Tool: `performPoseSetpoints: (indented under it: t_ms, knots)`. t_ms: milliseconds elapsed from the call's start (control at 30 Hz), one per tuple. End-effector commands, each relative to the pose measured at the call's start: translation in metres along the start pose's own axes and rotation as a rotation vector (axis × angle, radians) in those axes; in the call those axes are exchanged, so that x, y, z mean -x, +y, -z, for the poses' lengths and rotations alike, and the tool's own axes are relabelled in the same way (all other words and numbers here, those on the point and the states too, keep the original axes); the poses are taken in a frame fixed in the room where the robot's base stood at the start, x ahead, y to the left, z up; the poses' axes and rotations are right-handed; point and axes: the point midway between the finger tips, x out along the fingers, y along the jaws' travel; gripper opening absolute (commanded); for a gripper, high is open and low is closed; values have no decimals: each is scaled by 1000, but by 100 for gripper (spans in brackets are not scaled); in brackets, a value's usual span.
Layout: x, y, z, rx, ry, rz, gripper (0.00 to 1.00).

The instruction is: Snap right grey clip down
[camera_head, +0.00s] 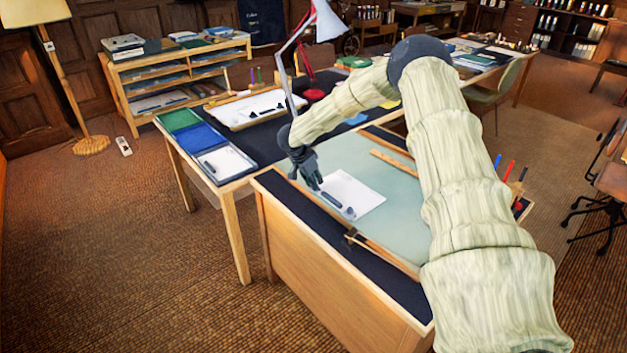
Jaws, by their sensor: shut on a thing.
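A white sheet (356,189) lies on the pale green drafting board (395,213). A dark grey clip-like piece (330,200) lies along its near edge. Another small dark grey piece (349,213) is just right of it; I take this for the right grey clip, but its raised or flat state is too small to tell. My gripper (306,184) points down at the sheet's left corner, left of both pieces. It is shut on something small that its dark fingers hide.
A wooden strip (393,163) lies farther back on the board. A dark mat (285,193) and wooden ledge border the near side. Coloured pens (509,170) stand at the right edge. A lamp (325,22) and a second desk with trays (203,137) are behind.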

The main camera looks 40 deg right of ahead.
Motion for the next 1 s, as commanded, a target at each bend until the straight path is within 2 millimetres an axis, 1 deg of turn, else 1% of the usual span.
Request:
performPoseSetpoints:
  t_ms: [233,267,300,367,400,667,767,867,1000]
  knots:
    - [0,0,2,-2,3,1,0]
    - [0,0,2,-2,3,1,18]
    - [0,0,2,-2,3,1,25]
    - [0,0,2,-2,2,1,36]
    - [0,0,1,-1,2,1,38]
    - [0,0,1,-1,1,0,38]
    - [4,0,1,-1,1,1,38]
    - [13,0,1,-1,1,0,38]
    - [35,0,1,-1,1,2,38]
